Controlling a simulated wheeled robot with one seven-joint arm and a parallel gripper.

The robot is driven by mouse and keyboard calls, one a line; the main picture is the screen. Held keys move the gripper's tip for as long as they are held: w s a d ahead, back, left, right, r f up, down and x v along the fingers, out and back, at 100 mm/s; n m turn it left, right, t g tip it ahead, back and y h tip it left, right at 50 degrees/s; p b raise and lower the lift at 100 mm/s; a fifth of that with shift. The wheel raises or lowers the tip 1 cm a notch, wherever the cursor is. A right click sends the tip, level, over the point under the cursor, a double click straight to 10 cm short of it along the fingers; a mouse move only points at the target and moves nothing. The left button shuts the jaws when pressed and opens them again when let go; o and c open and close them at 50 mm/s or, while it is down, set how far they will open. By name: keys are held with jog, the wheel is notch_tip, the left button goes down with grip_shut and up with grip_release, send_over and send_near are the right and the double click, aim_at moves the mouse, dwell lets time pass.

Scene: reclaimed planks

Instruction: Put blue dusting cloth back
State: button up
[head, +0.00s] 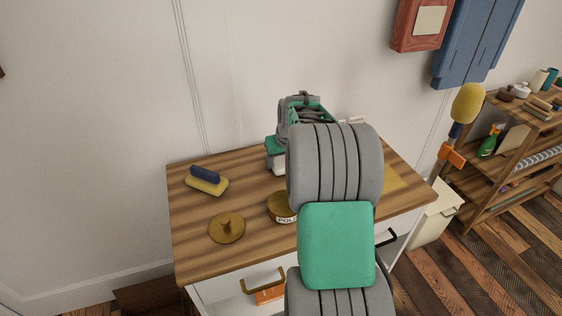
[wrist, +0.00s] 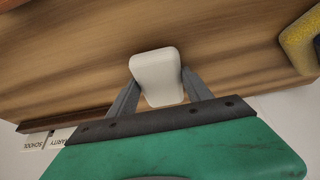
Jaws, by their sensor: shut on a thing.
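My gripper (wrist: 160,85) is shut on a small white rounded block (wrist: 157,76), with one finger on each side of it. In the head view my arm hides most of the gripper, and a bit of the white block (head: 279,170) shows just below it, over the back of the wooden tabletop (head: 240,173). I cannot tell whether the block touches the wood. I cannot make out a blue dusting cloth in either view. A yellow cloth-like patch (head: 397,180) lies at the tabletop's right, partly behind my arm.
A yellow sponge with a blue grip (head: 206,181), a brass lid (head: 227,228) and a polish tin (head: 281,207) stand on the tabletop. White labels (wrist: 68,136) line its back edge.

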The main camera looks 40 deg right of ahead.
jog(key=shift+f, duration=0.4)
jog(key=o, duration=1.3)
jog(key=shift+r, duration=0.25)
jog(key=v, duration=1.2)
jog(key=s+a+f+n+g+y, duration=0.15)
jog(key=s+a, duration=0.25)
jog(key=a, duration=0.5)
jog(key=s+a+f+n+t+h, duration=0.1)
jog(key=s+a+f, duration=0.15)
jog(key=a, duration=0.65)
jog(key=shift+n+g+y, duration=0.35)
jog(key=shift+g, duration=0.5)
jog(key=s+a+f, duration=0.1)
jog(key=s+a, duration=0.1)
jog(key=s, duration=0.2)
jog(key=s+a+f, duration=0.2)
jog(key=s+a, duration=0.1)
jog(key=s, duration=0.1)
jog(key=s+a+f, duration=0.2)
jog(key=s+a, duration=0.1)
jog(key=shift+s+p, duration=0.3)
jog(key=shift+s, duration=0.1)
